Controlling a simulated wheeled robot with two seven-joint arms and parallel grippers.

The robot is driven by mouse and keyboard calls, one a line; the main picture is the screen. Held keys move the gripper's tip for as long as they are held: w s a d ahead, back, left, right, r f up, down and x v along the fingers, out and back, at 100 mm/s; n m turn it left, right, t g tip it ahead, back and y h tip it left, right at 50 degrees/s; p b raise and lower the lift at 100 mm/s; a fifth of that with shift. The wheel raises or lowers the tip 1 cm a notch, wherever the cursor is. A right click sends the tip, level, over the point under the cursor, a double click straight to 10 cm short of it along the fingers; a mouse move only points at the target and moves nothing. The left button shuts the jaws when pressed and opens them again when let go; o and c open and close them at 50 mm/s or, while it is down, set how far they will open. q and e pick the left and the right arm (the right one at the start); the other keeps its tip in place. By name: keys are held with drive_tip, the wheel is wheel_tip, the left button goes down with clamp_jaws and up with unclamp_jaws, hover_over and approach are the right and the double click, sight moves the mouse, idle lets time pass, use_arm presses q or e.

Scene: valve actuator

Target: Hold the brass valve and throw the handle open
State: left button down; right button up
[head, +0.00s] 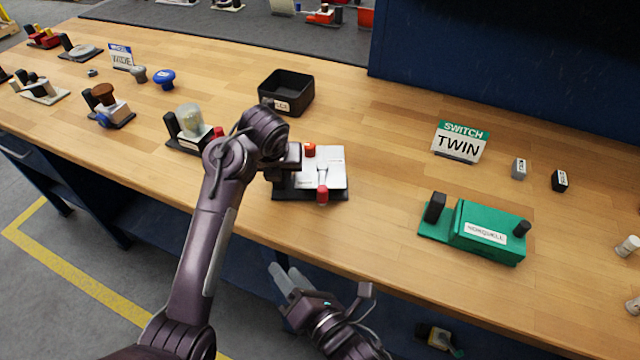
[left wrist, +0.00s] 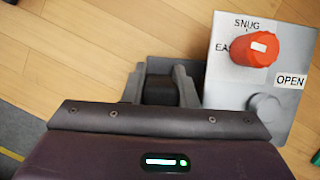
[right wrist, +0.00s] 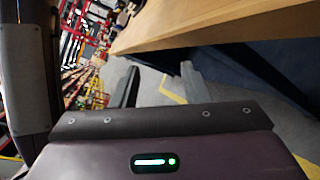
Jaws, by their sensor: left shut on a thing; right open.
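A silver-white valve unit (head: 334,160) stands on a dark base plate near the front edge of the bench; I see no brass colour on it. It has an orange-red knob (left wrist: 257,46) by the words SNUG and a partly hidden word, and an OPEN label. A pale lever with a red end (head: 322,194) points toward the bench's front edge. My left gripper (head: 282,174) is shut on a dark post (left wrist: 160,90) beside the unit's left side. My right gripper (head: 284,282) is open and empty, low in front of the bench edge; it shows in the right wrist view (right wrist: 160,92).
A black bin (head: 300,88) stands behind the unit. A green device (head: 488,228) and a SWITCH TWIN sign (head: 460,143) are to the right. Several other devices stand to the left. A blue panel (head: 500,80) rises behind. Bench between unit and green device is clear.

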wheel_tip(320, 180, up, 4)
drive_tip(key=w+d+n+t+h, duration=0.1)
drive_tip(key=w+d+n+t, duration=0.1)
drive_tip(key=n, duration=0.1)
drive_tip(key=n+t+h, duration=0.3)
drive_tip(key=n+h, duration=0.1)
approach(324, 198)
drive_tip(key=shift+w+r, duration=0.15)
drive_tip(key=shift+w, duration=0.3)
drive_tip(key=shift+x, duration=5.95)
drive_tip(key=shift+a, duration=0.1)
clamp_jaws()
